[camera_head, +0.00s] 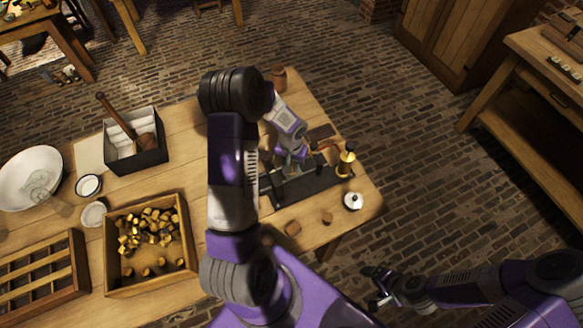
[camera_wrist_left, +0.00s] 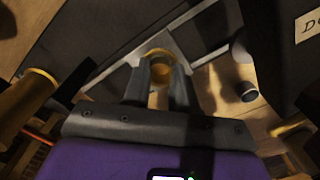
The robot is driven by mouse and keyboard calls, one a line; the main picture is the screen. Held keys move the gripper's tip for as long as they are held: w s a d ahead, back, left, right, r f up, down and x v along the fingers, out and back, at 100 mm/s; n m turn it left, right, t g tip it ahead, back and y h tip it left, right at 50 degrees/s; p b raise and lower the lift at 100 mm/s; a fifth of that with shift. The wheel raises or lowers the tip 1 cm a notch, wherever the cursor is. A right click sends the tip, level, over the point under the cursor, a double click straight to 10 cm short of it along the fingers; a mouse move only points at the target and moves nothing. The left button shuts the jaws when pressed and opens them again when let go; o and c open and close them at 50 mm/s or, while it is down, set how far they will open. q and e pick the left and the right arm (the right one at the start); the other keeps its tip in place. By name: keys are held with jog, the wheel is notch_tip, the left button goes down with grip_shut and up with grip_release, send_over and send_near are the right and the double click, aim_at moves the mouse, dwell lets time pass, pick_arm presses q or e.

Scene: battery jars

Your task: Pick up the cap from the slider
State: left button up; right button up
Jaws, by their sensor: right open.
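The brass cap (camera_wrist_left: 160,55) shows as a round ring in the left wrist view, at the metal slider (camera_wrist_left: 203,62). My left gripper (camera_wrist_left: 161,72) has its two fingertips at either side of the cap, with a gap between them. I cannot tell whether the fingers press on it. In the head view my left gripper (camera_head: 287,166) points down over the dark slider fixture (camera_head: 310,186), and the cap is too small or hidden there. My right gripper (camera_head: 376,285) is open and empty, off the table at the lower right.
A brass lamp-like piece (camera_head: 346,162) and a white-lidded jar (camera_head: 353,201) stand right of the fixture. At left are a wooden box of brass pieces (camera_head: 187,244), a black bin (camera_head: 150,161) and a white bowl (camera_head: 22,165).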

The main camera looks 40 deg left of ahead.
pick_arm(q)
grip_shut()
